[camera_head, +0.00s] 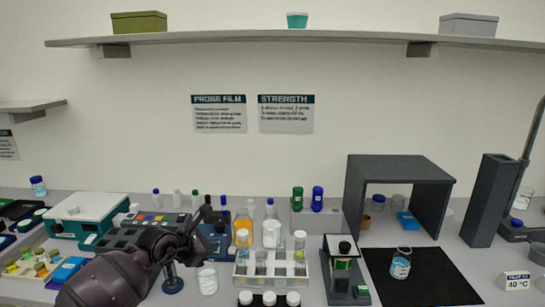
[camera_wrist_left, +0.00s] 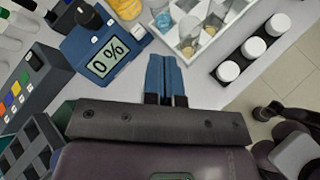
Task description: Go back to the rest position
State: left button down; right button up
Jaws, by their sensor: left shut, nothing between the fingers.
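My left arm comes in from the lower left in the head view. Its dark gripper (camera_head: 203,217) is above the bench, in front of the grey and blue instruments. In the left wrist view the two blue fingers (camera_wrist_left: 166,75) are pressed together with nothing between them. They hang over a bare patch of bench between a blue 0 % display unit (camera_wrist_left: 106,58) and a white vial rack (camera_wrist_left: 207,43). My right gripper does not show in the head view.
The white rack (camera_head: 237,279) holds vials. White-capped jars (camera_head: 269,299) stand in front of it. A teal-and-white box (camera_head: 84,210) stands left.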

pick_arm(q)
jog(key=s+d+r+n+t+h, duration=0.2)
jog(key=r+n+t+h, duration=0.15)
jog(key=r+n, duration=0.25)
jog(key=s+d+r+n+t+h, duration=0.2)
jog(key=d+r+n+h, duration=0.15)
jog(key=r+n, duration=0.2)
jog(key=s+a+f+n+t+y, duration=0.1)
jog(key=s+a+f+n+y, duration=0.6)
jog(key=n, duration=0.7)
jog(key=s+a+f+n+t+y, duration=0.25)
jog(key=a+f+n+y, duration=0.2)
jog(key=f+n, duration=0.7)
jog(key=s+a+f+n+g, duration=0.1)
jog(key=s+f+n+g, duration=0.1)
jog(key=s+f, duration=0.3)
jog(key=s+a+f+n+g+y, duration=0.1)
jog(key=s+f+n, duration=0.3)
jog(key=s, duration=0.7)
jog(key=s+a+f+n+g+y, duration=0.1)
jog(key=s+a+f+n+g, duration=0.2)
jog(key=s, duration=0.4)
notch_tip(320, 180, down, 3)
jog(key=shift+s+r+n+g, duration=0.1)
jog(key=shift+s+n+g, duration=0.25)
jog(key=shift+n, duration=0.25)
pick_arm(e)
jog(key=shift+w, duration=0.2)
